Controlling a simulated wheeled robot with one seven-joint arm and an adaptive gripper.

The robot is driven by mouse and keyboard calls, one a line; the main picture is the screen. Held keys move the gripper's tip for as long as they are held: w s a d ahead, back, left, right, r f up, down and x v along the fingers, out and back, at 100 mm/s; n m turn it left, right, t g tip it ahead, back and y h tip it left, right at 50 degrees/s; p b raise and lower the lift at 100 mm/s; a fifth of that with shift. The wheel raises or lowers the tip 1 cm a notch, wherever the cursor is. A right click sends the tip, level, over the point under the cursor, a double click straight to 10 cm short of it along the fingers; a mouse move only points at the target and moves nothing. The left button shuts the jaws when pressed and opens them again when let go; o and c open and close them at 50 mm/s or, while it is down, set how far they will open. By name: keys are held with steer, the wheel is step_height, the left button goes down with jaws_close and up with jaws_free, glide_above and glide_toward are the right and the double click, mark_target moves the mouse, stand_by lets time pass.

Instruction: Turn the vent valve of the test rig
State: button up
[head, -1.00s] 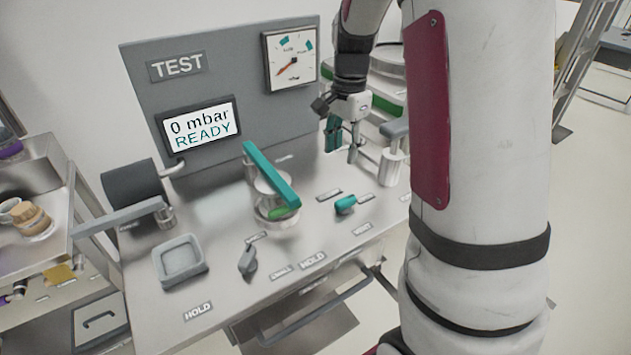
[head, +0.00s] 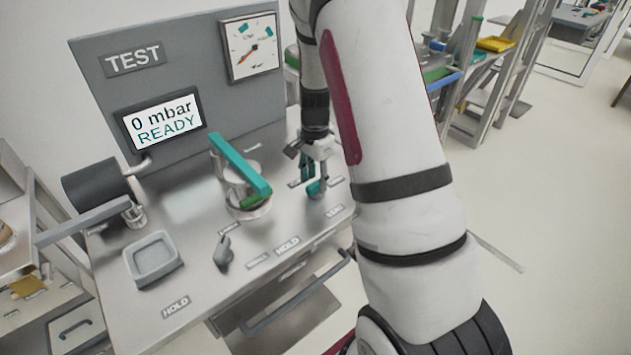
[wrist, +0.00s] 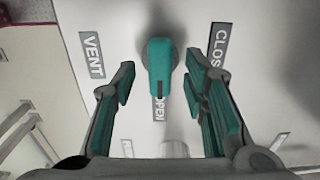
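The vent valve is a small teal lever (wrist: 160,68) on the rig's steel top, seen from above in the wrist view. It points toward the OPEN label (wrist: 158,108); the VENT label (wrist: 91,55) is on its left and the CLOS... label (wrist: 218,45) on its right. My gripper (wrist: 161,88) is open, with teal-padded fingers on either side of the lever and visible gaps. In the head view the gripper (head: 309,180) is over the valve handle (head: 316,189), partly covering it. Contact cannot be told there.
The test rig's back panel carries a display (head: 164,121) reading 0 mbar READY and a dial gauge (head: 250,47). A clamp with a teal bar (head: 240,163) stands left of my gripper. A grey tray (head: 152,258) and a small grey knob (head: 223,250) are nearer the front.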

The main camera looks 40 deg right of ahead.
steer(key=shift+f, duration=0.75)
steer(key=shift+c, duration=0.6)
jaws_close()
